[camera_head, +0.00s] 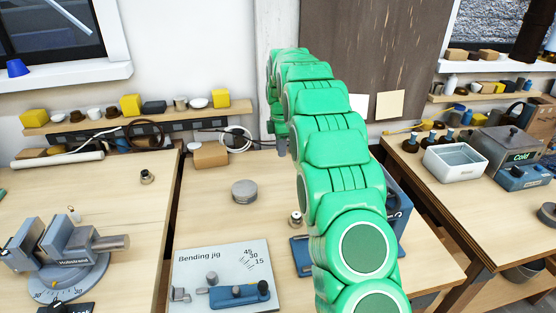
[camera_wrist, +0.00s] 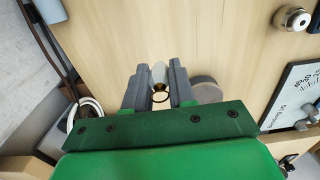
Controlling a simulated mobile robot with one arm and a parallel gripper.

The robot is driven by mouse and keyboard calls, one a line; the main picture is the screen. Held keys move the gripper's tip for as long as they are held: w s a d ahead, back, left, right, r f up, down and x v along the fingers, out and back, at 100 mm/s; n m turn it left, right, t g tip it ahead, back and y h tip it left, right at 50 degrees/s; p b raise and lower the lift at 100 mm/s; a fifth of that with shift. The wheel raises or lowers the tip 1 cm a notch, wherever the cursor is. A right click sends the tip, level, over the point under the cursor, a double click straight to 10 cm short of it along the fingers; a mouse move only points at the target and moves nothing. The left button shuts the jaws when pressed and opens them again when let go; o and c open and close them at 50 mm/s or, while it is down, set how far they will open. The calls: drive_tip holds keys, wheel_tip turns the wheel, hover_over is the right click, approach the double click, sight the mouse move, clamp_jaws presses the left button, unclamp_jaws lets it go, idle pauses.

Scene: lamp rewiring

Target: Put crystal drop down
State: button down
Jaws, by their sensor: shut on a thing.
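The crystal drop (camera_wrist: 158,75) is a small pale piece with a brass-coloured ring (camera_wrist: 160,97) at its near end. In the wrist view it sits between the two grey fingers of my gripper (camera_wrist: 158,84), which is shut on it. In the head view my gripper (camera_head: 282,146) is at the far end of my green arm, near the back of the middle bench. The drop cannot be made out there. Bare wooden bench top (camera_wrist: 150,30) lies behind the drop in the wrist view; the height above it is hard to tell.
A grey round disc (camera_head: 244,191) stands on the middle bench; it shows beside the right finger in the wrist view (camera_wrist: 207,90). The bending jig (camera_head: 225,270) lies nearer me. A coiled white cable (camera_head: 236,139) and a cardboard-coloured box (camera_head: 211,155) are at the back.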

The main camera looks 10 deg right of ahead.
drive_tip(key=w, duration=0.2)
hover_over(278, 167)
drive_tip(key=shift+s+f, duration=0.15)
drive_tip(key=shift+f, duration=1.4)
drive_tip(key=shift+s+f, duration=0.1)
drive_tip(key=shift+f, duration=1.4)
drive_tip(key=shift+f, duration=0.1)
drive_tip(key=shift+w+f, duration=0.2)
drive_tip(key=shift+w, duration=0.05)
drive_tip(key=shift+f, duration=1.55)
drive_tip(key=shift+f, duration=0.1)
drive_tip(key=c, duration=0.9)
unclamp_jaws()
drive_tip(key=shift+c, duration=0.2)
